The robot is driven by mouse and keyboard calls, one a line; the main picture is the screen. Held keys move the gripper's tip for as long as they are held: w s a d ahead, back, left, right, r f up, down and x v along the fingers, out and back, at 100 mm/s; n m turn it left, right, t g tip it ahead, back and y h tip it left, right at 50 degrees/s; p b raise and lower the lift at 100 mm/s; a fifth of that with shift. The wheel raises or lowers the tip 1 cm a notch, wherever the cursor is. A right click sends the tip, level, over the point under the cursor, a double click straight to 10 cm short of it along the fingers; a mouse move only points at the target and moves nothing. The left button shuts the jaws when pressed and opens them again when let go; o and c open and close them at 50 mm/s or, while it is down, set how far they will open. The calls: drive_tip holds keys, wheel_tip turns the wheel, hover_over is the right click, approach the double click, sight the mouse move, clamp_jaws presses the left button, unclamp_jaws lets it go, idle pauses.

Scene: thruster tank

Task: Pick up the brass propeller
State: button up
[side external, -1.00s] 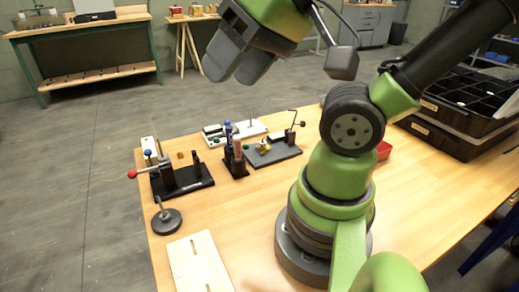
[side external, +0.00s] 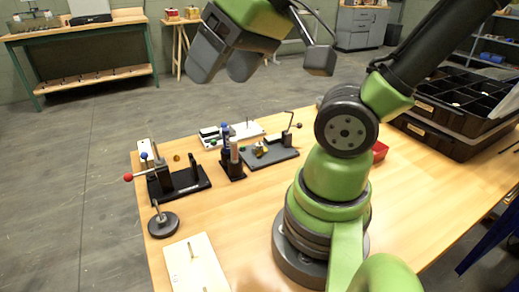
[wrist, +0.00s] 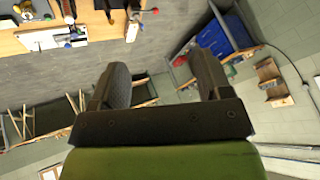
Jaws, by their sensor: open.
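A small brass-coloured piece (side external: 177,157) shows behind the black stand with the red knob in the side view. A yellow-gold piece (side external: 259,150) lies on the grey plate farther right. Both are too small for me to tell which is the propeller. A gold piece (wrist: 24,10) also shows at the top left of the wrist view. My gripper (side external: 220,76) is high above the table's far side, open and empty. In the wrist view its two fingers (wrist: 162,82) are wide apart with only floor and furniture behind them.
The black stand with a red knob (side external: 182,183), a holder with upright tubes (side external: 233,168) and the grey plate (side external: 275,153) stand close together. A round black base (side external: 163,225) and a pale board (side external: 195,268) are nearer. Black trays (side external: 465,105) stand right.

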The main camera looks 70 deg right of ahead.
drive_tip(key=w+d+f+n+g+h, duration=0.2)
drive_tip(key=w+d+f, duration=0.1)
drive_tip(key=w+d, duration=0.4)
drive_tip(key=n+g, duration=0.5)
hover_over(259, 145)
drive_tip(key=shift+y, duration=0.3)
drive_tip(key=f, duration=2.1)
drive_tip(key=shift+d, duration=0.25)
drive_tip(key=shift+a+f, duration=0.2)
drive_tip(key=shift+f, duration=1.2)
drive_tip(key=shift+a+f, duration=0.15)
drive_tip(key=shift+f, duration=1.25)
drive_tip(key=shift+c, duration=0.4)
drive_tip(key=c, duration=0.9)
